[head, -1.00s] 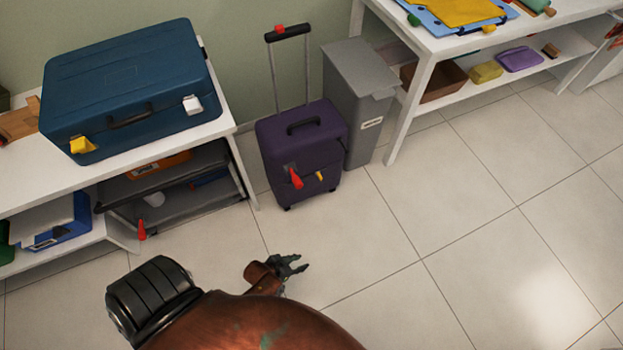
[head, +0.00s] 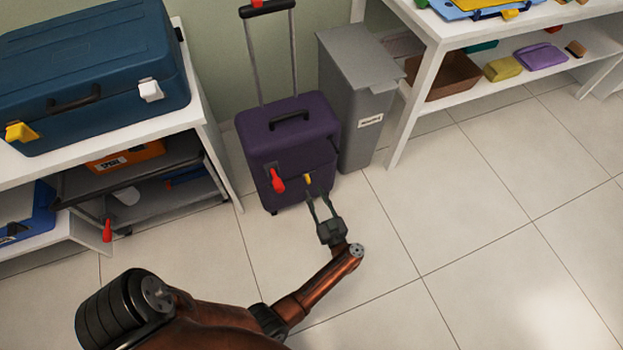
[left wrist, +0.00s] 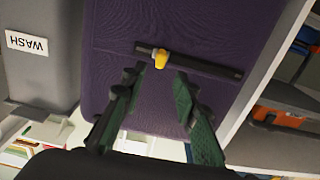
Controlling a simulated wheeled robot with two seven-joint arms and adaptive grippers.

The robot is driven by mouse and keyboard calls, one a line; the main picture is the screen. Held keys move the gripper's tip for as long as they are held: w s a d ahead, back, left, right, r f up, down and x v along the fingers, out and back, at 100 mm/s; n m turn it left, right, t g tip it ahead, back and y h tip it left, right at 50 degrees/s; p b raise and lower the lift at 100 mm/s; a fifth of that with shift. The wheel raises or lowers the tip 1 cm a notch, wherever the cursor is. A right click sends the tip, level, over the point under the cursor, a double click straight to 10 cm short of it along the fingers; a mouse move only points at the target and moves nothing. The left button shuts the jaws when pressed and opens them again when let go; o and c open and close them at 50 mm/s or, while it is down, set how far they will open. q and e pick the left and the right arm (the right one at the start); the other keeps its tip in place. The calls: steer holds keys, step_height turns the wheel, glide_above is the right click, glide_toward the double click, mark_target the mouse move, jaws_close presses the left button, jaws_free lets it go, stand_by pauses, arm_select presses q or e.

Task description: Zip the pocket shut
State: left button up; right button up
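The purple suitcase (head: 289,145) stands upright on the floor with its handle raised. Its front pocket has a dark zip track (left wrist: 200,64) with a yellow pull (left wrist: 161,59); the yellow pull also shows in the head view (head: 307,179). A red tag-like piece (head: 277,181) is on the suitcase front, left of the yellow pull. My left gripper (head: 318,200) is in front of the suitcase, fingers pointing at the yellow pull. In the left wrist view its fingers (left wrist: 160,85) are spread, with the pull just beyond and between the tips. My right gripper is not in view.
A grey bin (head: 357,120) stands close to the right of the suitcase. A white shelf table (head: 211,140) with a blue case (head: 95,75) is at the left. Another white table (head: 418,90) is at the right. The floor in front is clear.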

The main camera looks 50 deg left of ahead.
mark_target(309, 183)
arm_select(q)
steer(key=b+x, duration=0.2)
steer(key=x, duration=0.4)
steer(key=shift+a+f, duration=0.1)
steer(key=shift+f, duration=0.05)
steer(key=shift+w+a+r, duration=0.2)
steer(key=shift+w+a, duration=0.05)
steer(key=shift+a, duration=0.3)
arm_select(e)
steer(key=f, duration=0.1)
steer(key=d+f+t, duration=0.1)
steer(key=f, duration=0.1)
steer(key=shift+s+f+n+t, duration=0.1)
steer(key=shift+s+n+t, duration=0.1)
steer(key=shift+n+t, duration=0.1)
arm_select(q)
steer(key=shift+c, duration=0.7)
jaws_close()
